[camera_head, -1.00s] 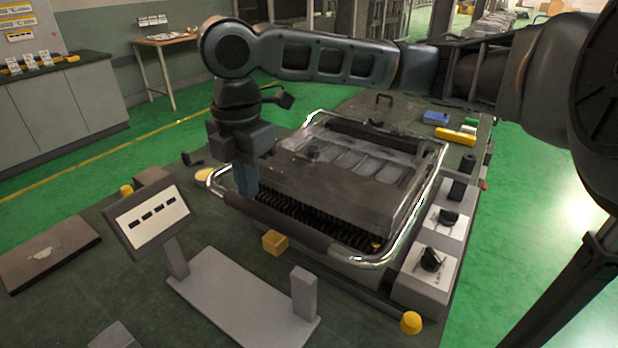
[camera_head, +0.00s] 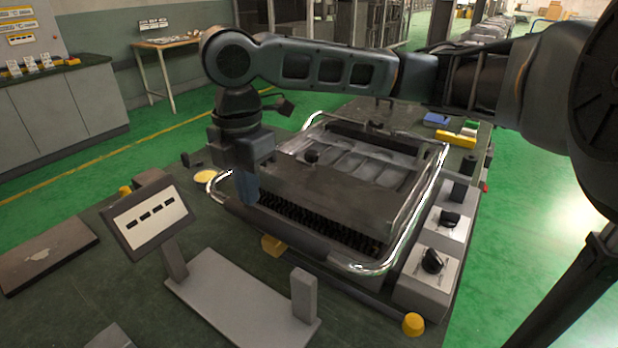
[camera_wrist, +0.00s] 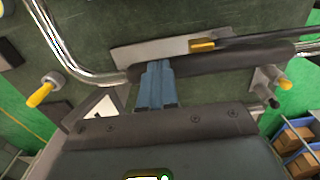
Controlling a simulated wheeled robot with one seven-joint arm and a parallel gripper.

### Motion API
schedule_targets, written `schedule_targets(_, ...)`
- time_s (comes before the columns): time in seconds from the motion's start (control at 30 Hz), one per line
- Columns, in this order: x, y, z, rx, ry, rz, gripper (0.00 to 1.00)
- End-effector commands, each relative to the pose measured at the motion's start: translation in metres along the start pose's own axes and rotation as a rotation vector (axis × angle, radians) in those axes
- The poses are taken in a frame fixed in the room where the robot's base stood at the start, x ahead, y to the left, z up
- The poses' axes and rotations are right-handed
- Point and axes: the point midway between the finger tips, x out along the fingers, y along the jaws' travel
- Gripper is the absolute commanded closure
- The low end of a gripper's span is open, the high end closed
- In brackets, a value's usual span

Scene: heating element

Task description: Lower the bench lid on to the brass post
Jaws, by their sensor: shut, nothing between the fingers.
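The bench lid (camera_head: 345,193) is a dark metal plate with a chrome side rail (camera_head: 425,205). A dark bar (camera_head: 300,248) crosses its front, and also shows in the wrist view (camera_wrist: 215,57). A small brass-yellow block (camera_head: 272,246), apparently the brass post, sits at the bar's front edge, partly covered by it. It also shows beside the bar in the wrist view (camera_wrist: 203,45). I cannot tell whether they touch. My gripper (camera_head: 248,203) is shut and empty, pointing down at the bar's left part. In the wrist view its blue fingertips (camera_wrist: 157,63) are at the bar; contact is unclear.
A slanted panel (camera_head: 150,215) and a grey stand (camera_head: 235,300) are in front. Control boxes with black knobs (camera_head: 432,262) line the right side. A yellow knob (camera_head: 413,323) is at the front right corner. Blue and yellow items (camera_head: 455,138) lie behind. Green floor surrounds the bench.

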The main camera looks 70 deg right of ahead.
Motion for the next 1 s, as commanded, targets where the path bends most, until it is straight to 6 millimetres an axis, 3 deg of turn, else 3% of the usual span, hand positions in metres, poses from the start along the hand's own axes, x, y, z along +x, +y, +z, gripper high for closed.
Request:
schedule_targets(0.53,0.004,0.0,0.001,0.001,-0.002,-0.001,1.0)
schedule_targets(1.0,-0.029,0.0,0.0,0.0,0.001,0.0,1.0)
